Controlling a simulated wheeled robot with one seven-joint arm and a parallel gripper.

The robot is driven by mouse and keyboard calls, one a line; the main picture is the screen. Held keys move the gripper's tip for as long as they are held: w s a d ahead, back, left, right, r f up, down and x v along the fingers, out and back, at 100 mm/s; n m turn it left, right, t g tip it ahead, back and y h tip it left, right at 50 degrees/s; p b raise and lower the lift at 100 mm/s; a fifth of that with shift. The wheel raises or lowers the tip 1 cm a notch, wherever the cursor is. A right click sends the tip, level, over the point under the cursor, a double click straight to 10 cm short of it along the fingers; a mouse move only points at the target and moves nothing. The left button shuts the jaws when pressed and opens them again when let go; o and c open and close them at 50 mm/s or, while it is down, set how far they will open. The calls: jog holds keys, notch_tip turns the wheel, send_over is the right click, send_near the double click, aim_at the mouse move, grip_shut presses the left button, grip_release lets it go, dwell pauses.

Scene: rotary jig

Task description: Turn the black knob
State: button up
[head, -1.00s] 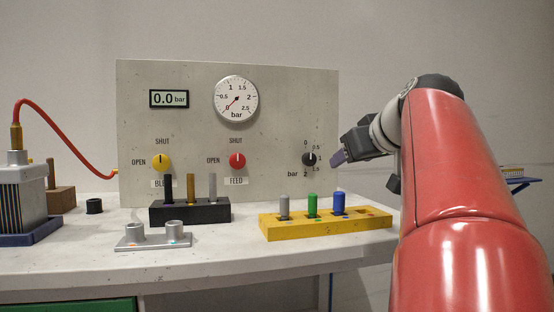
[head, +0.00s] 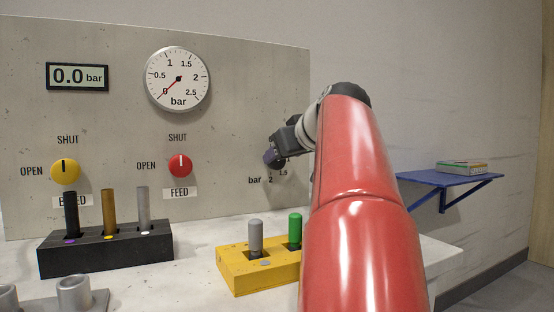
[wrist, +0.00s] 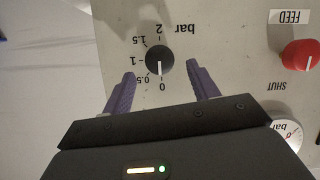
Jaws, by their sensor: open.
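The black knob (wrist: 159,60) sits on the grey panel (head: 245,85), and its white pointer line is at 0 on a bar scale running 0 to 2. My gripper (wrist: 160,70) is open in the wrist view, which shows the panel upside down. Its two purple fingers stand either side of the knob, with a gap on each side; I cannot tell how far they are from the panel. In the head view my gripper (head: 273,157) is in front of the knob and hides most of it. The round gauge (head: 178,79) and the display (head: 78,76) read 0.0 bar.
A red FEED knob (head: 180,165) and a yellow knob (head: 65,171) are further left on the panel. Below stand a black block (head: 105,255) with pegs and a yellow block (head: 255,275) with pegs. A blue wall shelf (head: 450,178) is at right.

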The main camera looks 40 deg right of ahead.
jog(key=x, duration=0.4)
jog(key=c, duration=1)
